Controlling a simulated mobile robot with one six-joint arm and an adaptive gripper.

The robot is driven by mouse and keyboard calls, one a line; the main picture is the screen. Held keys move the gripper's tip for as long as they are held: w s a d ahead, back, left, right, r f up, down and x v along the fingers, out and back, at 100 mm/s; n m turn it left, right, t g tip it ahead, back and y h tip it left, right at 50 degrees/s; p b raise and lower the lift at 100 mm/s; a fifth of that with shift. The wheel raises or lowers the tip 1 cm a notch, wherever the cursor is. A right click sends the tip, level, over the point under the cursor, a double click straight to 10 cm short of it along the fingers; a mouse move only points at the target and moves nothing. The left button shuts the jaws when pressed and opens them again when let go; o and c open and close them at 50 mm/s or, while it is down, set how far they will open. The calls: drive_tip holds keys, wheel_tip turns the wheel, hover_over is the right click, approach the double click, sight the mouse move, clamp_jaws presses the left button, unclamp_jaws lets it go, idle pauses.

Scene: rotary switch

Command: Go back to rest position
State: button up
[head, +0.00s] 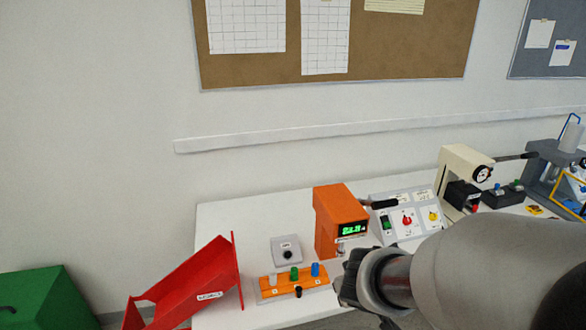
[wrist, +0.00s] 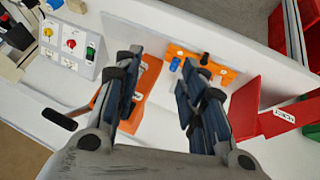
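My gripper (wrist: 168,58) is open in the wrist view, its two dark fingers apart with nothing between them. In the head view my gripper (head: 352,283) shows only in part, over the table in front of the orange device (head: 328,222); my arm hides much of the lower right. The switch panel (head: 400,236) stands on the table behind my arm, with a red knob (head: 407,219), a yellow knob (head: 433,215) and a green switch (head: 387,223). In the wrist view the panel (wrist: 85,27) is at the upper left, apart from my fingers.
A cream press (head: 455,170) stands at the right. A green bin (head: 45,300) is at the left.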

drive_tip(key=s+d+r+m+h, duration=0.2)
drive_tip(key=s+d+r, duration=0.3)
drive_tip(key=r, duration=0.1)
drive_tip(key=s+a+r+g+y, duration=0.1)
drive_tip(key=s+a, duration=0.1)
drive_tip(key=s, duration=0.6)
drive_tip(key=s+a+r+m+g+y, duration=0.1)
drive_tip(key=s+a+r+y, duration=0.1)
drive_tip(key=s, duration=0.7)
drive_tip(key=shift+r, duration=0.25)
idle(1.2)
